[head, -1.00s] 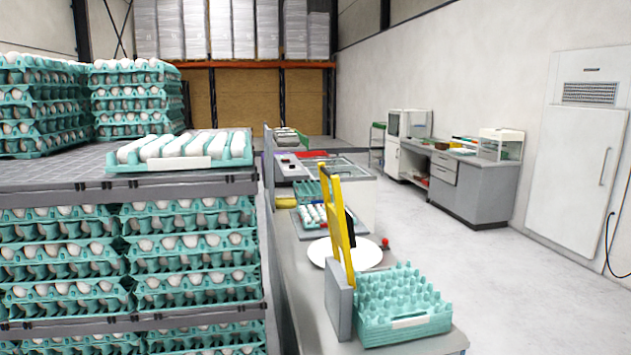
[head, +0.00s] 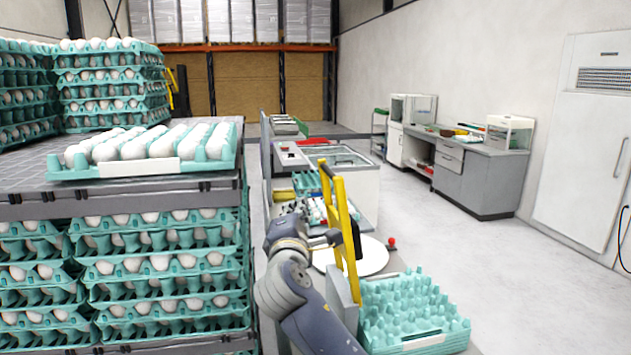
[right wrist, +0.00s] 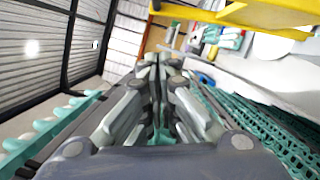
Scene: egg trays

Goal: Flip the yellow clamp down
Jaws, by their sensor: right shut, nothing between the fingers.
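The yellow clamp (head: 347,228) stands upright, leaning slightly, beside the teal egg trays (head: 412,308) on the grey bench. It also shows in the right wrist view as a yellow bar (right wrist: 245,14) across the top right. My right gripper (head: 297,209) is just left of the clamp, with its arm rising from below. In the right wrist view its fingers (right wrist: 157,62) are together with nothing between them, apart from the yellow bar. Part of the clamp's lower left is hidden by my arm. My left gripper is not in view.
A white round plate (head: 371,257) lies behind the clamp, with a red knob (head: 392,241) near it. Tall stacks of filled egg trays (head: 160,270) stand close on the left. A filled tray (head: 120,170) lies on the rack top. The floor at right is clear.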

